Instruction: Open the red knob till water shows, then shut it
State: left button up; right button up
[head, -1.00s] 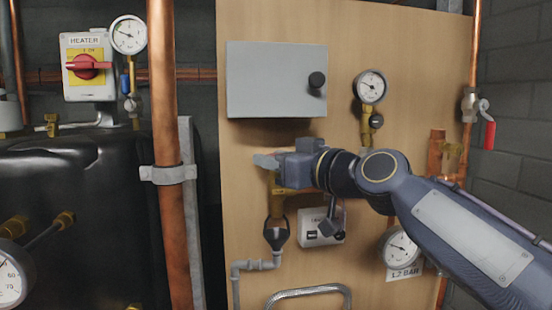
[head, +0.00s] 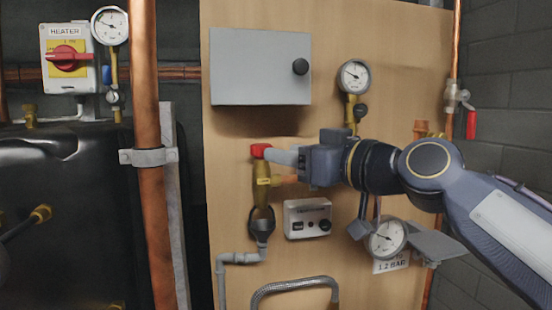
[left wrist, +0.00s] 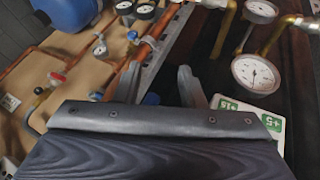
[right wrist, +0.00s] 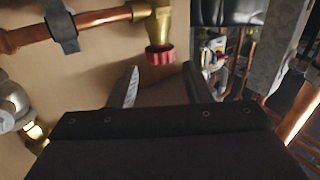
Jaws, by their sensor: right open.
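The red knob (head: 260,150) tops a brass valve (head: 261,185) on the wooden board. Below the valve is a dark, open-sided tundish (head: 262,224), with no water visible in it. My right gripper (head: 284,156) is just right of the knob, its finger overlapping the knob's edge in the head view. In the right wrist view the red knob (right wrist: 160,55) lies just beyond the open, empty fingers (right wrist: 160,82); contact cannot be told. My left gripper (left wrist: 158,78) shows only in its wrist view, fingers apart and empty.
A grey box (head: 261,67) is above the valve. A white control unit (head: 307,218) and a pressure gauge (head: 386,239) are below my right arm. A copper pipe (head: 152,200) runs vertically left of the board. A red-handled valve (head: 470,122) is at right.

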jog(key=shift+s+d, duration=0.15)
jog(key=shift+s, duration=0.05)
jog(key=s+d+f+m+g+h, duration=0.25)
jog(key=s+d+f, duration=0.25)
jog(key=f, duration=0.6)
jog(key=s+d+f+m+g+h, duration=0.1)
jog(key=s+d+f+m+h, duration=0.3)
jog(key=f, duration=0.6)
jog(key=s+d+f+m+g+h, duration=0.1)
jog(key=s+d+f, duration=0.5)
jog(key=f, duration=0.5)
jog(key=s+f+m+g+h, duration=0.1)
jog(key=s+f+m+g, duration=0.2)
jog(key=s+f, duration=0.7)
jog(key=shift+d+f, duration=0.35)
jog(key=shift+f, duration=0.4)
jog(key=shift+w, duration=0.1)
jog(key=shift+c, duration=0.5)
